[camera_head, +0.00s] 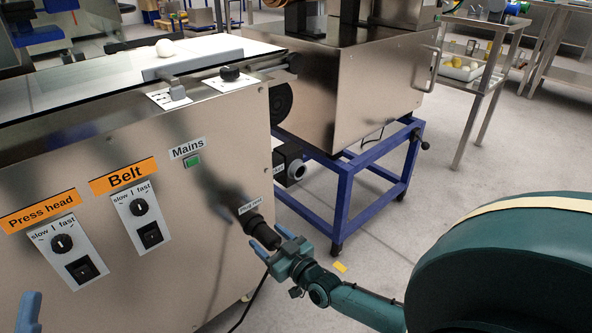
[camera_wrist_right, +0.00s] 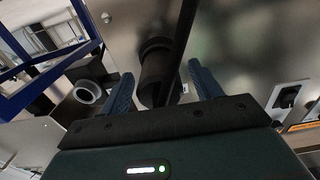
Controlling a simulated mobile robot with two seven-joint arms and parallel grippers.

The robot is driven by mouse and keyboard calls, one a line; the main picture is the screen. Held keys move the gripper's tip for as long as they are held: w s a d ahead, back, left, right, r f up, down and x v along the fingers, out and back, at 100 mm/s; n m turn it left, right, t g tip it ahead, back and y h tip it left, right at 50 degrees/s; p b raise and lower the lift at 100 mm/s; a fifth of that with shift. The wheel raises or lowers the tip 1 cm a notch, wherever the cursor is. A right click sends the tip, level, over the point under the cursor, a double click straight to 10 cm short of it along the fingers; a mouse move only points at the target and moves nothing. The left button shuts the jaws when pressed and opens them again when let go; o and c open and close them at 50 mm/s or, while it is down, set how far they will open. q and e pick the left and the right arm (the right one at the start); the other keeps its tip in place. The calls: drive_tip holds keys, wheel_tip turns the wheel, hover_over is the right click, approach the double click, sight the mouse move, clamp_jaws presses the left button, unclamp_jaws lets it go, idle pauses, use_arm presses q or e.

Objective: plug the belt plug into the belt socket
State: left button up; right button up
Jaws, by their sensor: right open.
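The black belt plug (camera_head: 262,231) sits at the label "Plug rest" on the machine's front panel, with a dark cable hanging below. In the right wrist view the plug (camera_wrist_right: 158,72) stands between the two blue fingers, with gaps at the sides. My right gripper (camera_head: 271,243) is open around or just in front of the plug's outer end. The belt socket appears to be the dark housing with a grey round opening (camera_head: 296,170) at the panel's right edge; it also shows in the wrist view (camera_wrist_right: 87,92). Of my left gripper, only a blue fingertip (camera_head: 28,312) shows.
The steel panel (camera_head: 205,245) carries Press head and Belt switches and a green Mains light (camera_head: 192,160). A blue frame (camera_head: 345,190) bearing a steel machine stands behind the socket.

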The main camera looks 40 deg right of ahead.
sight(279, 246)
drive_tip(key=shift+p, duration=0.3)
idle(0.4)
drive_tip(key=shift+c, duration=0.4)
drive_tip(key=c, duration=1)
drive_tip(key=o, duration=0.5)
drive_tip(key=c, duration=0.5)
drive_tip(key=shift+s, duration=0.45)
drive_tip(key=shift+s+d+p, duration=0.15)
drive_tip(key=shift+s+p, duration=0.65)
drive_tip(key=shift+s, duration=0.4)
